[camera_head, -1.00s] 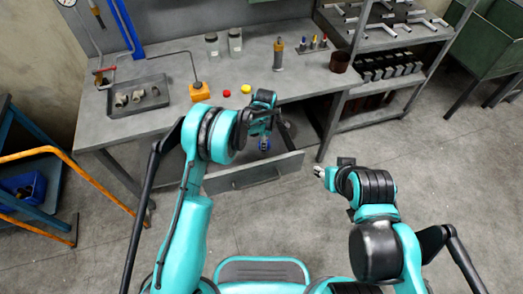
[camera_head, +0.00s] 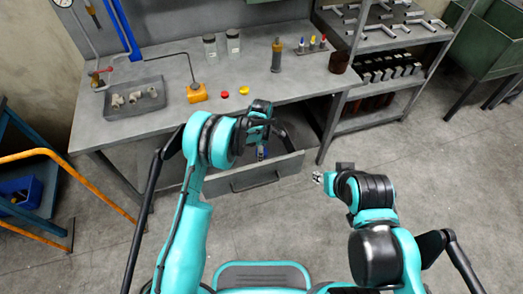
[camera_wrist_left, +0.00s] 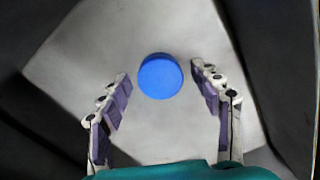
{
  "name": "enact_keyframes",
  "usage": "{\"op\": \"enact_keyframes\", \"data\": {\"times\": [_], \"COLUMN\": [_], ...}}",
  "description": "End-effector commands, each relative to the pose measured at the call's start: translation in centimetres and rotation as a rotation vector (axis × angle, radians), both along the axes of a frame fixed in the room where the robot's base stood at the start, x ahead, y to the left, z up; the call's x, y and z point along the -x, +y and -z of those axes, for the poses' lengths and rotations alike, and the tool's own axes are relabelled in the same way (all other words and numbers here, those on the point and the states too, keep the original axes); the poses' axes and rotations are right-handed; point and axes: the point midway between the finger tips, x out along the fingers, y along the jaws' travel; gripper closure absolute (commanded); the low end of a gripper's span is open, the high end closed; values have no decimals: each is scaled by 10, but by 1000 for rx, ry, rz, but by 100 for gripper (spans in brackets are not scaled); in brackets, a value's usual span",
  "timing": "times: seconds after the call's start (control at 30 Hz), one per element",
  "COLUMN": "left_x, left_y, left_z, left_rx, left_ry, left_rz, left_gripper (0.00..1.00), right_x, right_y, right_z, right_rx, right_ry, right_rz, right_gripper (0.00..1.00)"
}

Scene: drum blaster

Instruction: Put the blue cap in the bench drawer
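The blue cap (camera_wrist_left: 160,76) lies on the pale floor of the bench drawer in the left wrist view, flat side up. The drawer (camera_head: 268,174) is pulled out under the bench. My left gripper (camera_wrist_left: 160,74) is inside it, fingers spread on both sides of the cap with a gap on each side. In the head view a bit of blue shows below my left wrist, mostly hidden by the arm. My right gripper (camera_head: 318,178) is off to the right of the drawer, over the floor; its fingers are too small to judge.
A red cap (camera_head: 224,94) and a yellow cap (camera_head: 244,90) sit on the bench (camera_head: 160,122). A shelf (camera_head: 375,118) stands right of the drawer.

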Motion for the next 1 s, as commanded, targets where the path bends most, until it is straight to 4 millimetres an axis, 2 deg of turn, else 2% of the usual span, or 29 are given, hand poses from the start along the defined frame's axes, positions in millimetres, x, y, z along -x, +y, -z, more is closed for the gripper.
{"op": "enact_keyframes", "data": {"times": [0.23,0.33,0.7,0.83,1.0], "left_x": [0,0,0,0,0], "left_y": [0,0,0,0,0], "left_z": [-2,-10,-90,-110,-123], "left_rx": [0,0,0,0,0], "left_ry": [0,0,0,0,0], "left_rz": [0,0,0,0,0], "left_gripper": [36,36,36,36,36], "right_x": [0,0,0,0,0], "right_y": [0,0,0,0,0], "right_z": [-2,-7,-38,-45,-49], "right_rx": [0,0,0,0,0], "right_ry": [0,0,0,0,0], "right_rz": [0,0,0,0,0], "right_gripper": [60,60,60,60,60]}}
